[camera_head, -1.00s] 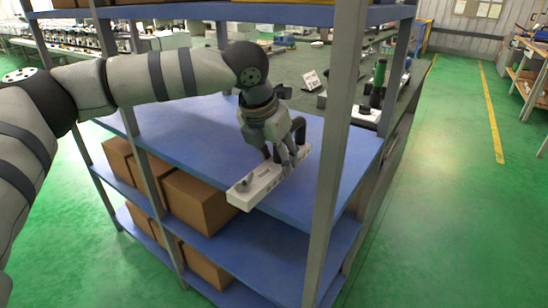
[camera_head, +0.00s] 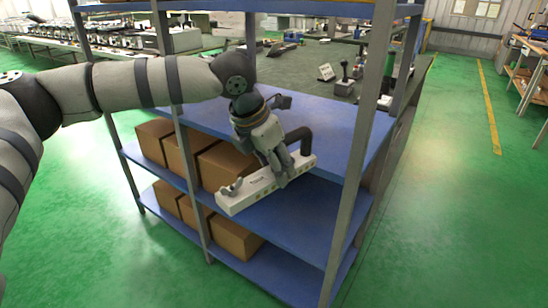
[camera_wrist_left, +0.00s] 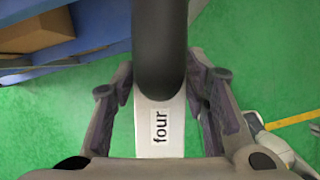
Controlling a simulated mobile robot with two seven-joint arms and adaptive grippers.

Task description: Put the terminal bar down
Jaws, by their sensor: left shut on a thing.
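The terminal bar (camera_head: 238,196) is a long white block with a black bent tube (camera_head: 306,138) rising from near its right end. My left gripper (camera_head: 281,178) is shut on it and holds it in the air by the blue shelf's front edge. The black tube (camera_wrist_left: 160,50) hides part of the bar there, and green floor shows on both sides. My right gripper is not in view.
The rack has a bare blue upper shelf (camera_head: 335,125) and grey posts (camera_head: 357,190). Brown boxes (camera_head: 222,165) stand on the lower shelves. A small sign (camera_head: 326,72) and dark tools stand on a surface behind. Green floor (camera_head: 450,200) is clear at right.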

